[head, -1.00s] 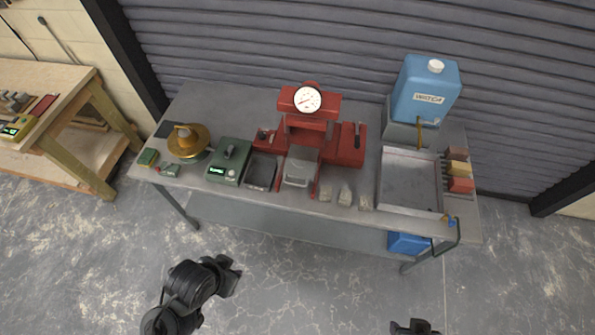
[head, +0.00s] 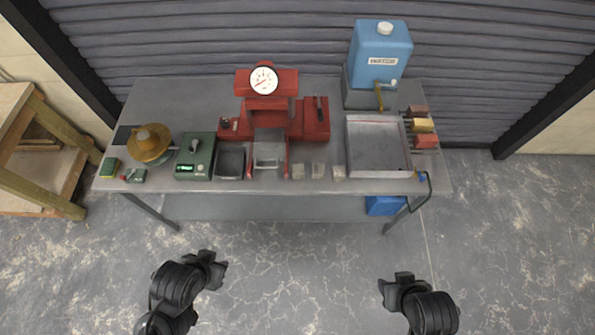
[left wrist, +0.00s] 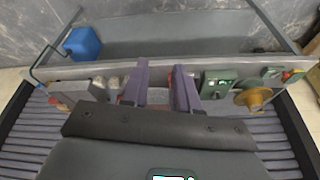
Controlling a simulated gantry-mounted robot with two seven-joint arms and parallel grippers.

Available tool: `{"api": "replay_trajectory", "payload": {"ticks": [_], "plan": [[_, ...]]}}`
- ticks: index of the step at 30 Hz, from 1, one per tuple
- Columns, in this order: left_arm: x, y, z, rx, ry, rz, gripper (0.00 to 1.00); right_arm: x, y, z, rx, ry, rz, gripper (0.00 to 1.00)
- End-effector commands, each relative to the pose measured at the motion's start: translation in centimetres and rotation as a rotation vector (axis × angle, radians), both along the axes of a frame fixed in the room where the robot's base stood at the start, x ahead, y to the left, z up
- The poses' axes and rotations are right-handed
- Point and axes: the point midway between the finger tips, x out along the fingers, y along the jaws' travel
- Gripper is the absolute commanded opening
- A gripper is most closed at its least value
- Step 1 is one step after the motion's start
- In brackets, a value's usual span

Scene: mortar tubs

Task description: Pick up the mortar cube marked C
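Three small grey mortar cubes stand in a row along the bench's front edge in the head view: a left one (head: 298,171), a middle one (head: 318,170) and a right one (head: 339,172). No letter is readable on any, so I cannot tell which is C. Pale cubes also show in the left wrist view (left wrist: 112,82), left of the fingers. My left gripper (head: 220,274) is in front of the bench, apart from the cubes; its fingers (left wrist: 160,88) are spread and empty. My right gripper (head: 383,291) is also in front of the bench; its fingers are too unclear to judge.
A red press (head: 268,118) with a dial stands behind the cubes. A grey tray (head: 378,146) lies to their right, with a blue water tank (head: 381,55) behind it. A dark tub (head: 230,162) and green scale (head: 194,156) are on the left. The floor before the bench is clear.

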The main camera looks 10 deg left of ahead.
Motion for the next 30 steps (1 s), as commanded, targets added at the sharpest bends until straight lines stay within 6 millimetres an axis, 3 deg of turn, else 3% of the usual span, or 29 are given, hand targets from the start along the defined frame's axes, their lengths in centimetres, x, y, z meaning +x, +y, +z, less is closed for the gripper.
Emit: {"api": "replay_trajectory", "payload": {"ticks": [11, 17, 26, 30], "plan": [[0.0, 0.0, 0.0, 0.000, 0.000, 0.000, 0.31, 0.0, 0.0, 0.0, -0.002, 0.000, 0.002, 0.43], [0.0, 0.0, 0.0, 0.000, 0.000, 0.000, 0.60, 0.0, -0.2, 0.0, -0.008, 0.000, 0.005, 0.43], [0.1, 0.0, 0.0, -0.003, -0.007, 0.005, 0.60, 0.0, -0.2, 0.0, -0.010, 0.001, 0.006, 0.43], [1.6, 0.1, 0.4, -0.029, -0.080, 0.047, 0.60, 0.0, -0.2, 0.0, -0.010, 0.001, 0.006, 0.43]]}}
